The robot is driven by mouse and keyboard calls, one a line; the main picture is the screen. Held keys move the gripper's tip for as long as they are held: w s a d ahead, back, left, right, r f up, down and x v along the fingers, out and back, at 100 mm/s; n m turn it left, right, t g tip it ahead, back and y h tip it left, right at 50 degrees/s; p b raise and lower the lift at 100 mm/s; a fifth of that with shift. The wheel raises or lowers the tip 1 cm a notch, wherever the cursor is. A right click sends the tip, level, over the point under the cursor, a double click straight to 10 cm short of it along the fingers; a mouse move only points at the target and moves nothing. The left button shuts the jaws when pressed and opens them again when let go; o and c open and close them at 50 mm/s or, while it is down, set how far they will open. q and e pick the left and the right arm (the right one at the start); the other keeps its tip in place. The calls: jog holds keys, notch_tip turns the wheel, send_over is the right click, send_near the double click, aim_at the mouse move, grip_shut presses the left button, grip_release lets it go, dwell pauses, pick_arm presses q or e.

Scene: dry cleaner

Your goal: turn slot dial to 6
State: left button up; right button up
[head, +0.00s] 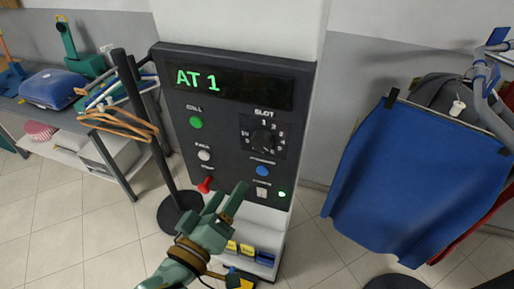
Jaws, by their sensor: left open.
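The slot dial (262,138) is a black round knob on the dark control panel (222,165), under the label SLOT and ringed by small numbers with 1 at the top. Its pointer is too small to read surely. The panel's display (232,86) reads "AT 1" in green. My left gripper (227,192) is green, open and empty, in front of the lower panel, below the dial and to the right of the red lever. It appears apart from the dial. My right gripper is not in view.
The panel also has a green button (196,122), a white knob (204,155), a red lever (205,185) and a blue button (262,171). A post with wooden hangers (120,122) stands left. Blue cloth (390,185) hangs right.

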aim_at(260, 145)
pick_arm(q)
jog(key=b+x, duration=0.5)
jog(key=x, duration=0.8)
jog(key=shift+w+d+f, duration=0.1)
jog(key=shift+w+f, duration=0.1)
jog(key=shift+w+d+r, duration=0.1)
jog(key=shift+w+d, duration=0.2)
jog(key=shift+w, duration=0.3)
jog(key=c, duration=1)
jog(key=shift+r, duration=0.1)
